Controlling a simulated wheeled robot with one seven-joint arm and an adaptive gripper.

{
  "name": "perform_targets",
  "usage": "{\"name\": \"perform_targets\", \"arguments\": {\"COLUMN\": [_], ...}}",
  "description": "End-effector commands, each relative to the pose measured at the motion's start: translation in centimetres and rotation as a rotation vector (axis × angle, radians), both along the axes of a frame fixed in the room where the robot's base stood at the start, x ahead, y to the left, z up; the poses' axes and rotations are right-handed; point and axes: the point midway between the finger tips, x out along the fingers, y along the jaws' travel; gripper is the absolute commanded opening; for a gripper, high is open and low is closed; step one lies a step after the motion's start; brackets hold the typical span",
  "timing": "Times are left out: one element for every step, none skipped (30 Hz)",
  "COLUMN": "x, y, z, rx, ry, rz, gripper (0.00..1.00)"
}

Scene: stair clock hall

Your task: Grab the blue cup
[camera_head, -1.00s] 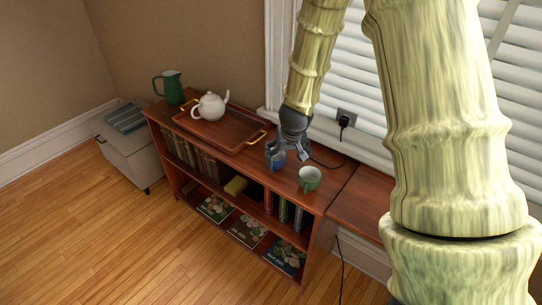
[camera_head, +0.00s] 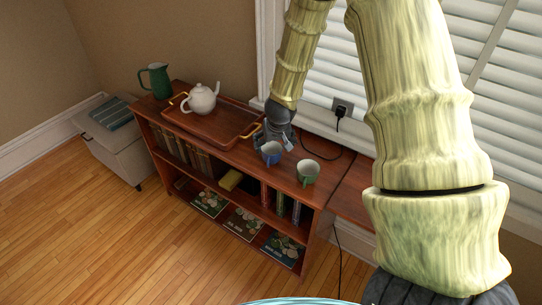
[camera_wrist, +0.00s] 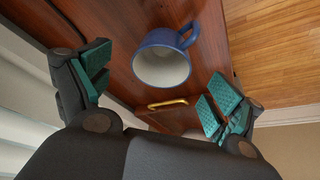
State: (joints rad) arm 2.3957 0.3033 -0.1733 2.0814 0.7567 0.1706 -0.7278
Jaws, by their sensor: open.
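The blue cup (camera_head: 271,152) stands upright on the wooden shelf top, between the tray and a green cup. In the wrist view the blue cup (camera_wrist: 163,60) has a white inside, and its handle points to the upper right. My gripper (camera_head: 275,140) is open right behind the cup in the head view. In the wrist view its teal-padded fingers (camera_wrist: 158,92) are spread wide, one on each side, with the cup between and slightly beyond them. I see no contact with the cup.
The green cup (camera_head: 308,173) stands close to the right. The wooden tray (camera_head: 215,135) with brass handles holds a white teapot (camera_head: 201,99) at the left, and a green pitcher (camera_head: 155,81) is beyond. A black cord (camera_head: 322,157) lies behind the cups, plugged in at the wall.

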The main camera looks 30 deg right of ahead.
Motion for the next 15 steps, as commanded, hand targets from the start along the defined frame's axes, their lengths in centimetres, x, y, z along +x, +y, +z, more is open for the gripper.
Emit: {"name": "perform_targets", "arguments": {"x": [0.1,0.2,0.3,0.4,0.5,0.8,0.9,1.1,1.3,1.4,1.5,1.7,1.8,1.9,1.9], "y": [0.0,0.0,0.0,0.0,0.0,-0.1,-0.1,-0.1,-0.1,-0.2,-0.2,-0.3,-0.3,-0.4,-0.4], "z": [-0.2,-0.4,-0.7,-1.0,-1.3,-1.6,-1.9,-2.2,-2.6,-2.9,-3.3,-3.6,-3.8,-4.0,-4.2], "rx": [0.001,0.002,0.003,0.004,0.003,0.002,0.002,0.002,0.003,0.003,0.003,0.001,0.001,0.001,0.002], "ry": [0.001,0.001,0.002,0.003,0.003,0.002,0.002,0.002,0.002,0.002,0.002,0.002,0.002,0.002,0.001], "rz": [0.000,-0.001,0.000,-0.001,-0.001,-0.001,0.000,0.000,0.000,0.001,0.002,0.001,0.001,0.001,0.000], "gripper": [0.93,0.93,0.93,0.93,0.93,0.93,0.93,0.93,0.93,0.93,0.93,0.93,0.93,0.93,0.93]}}
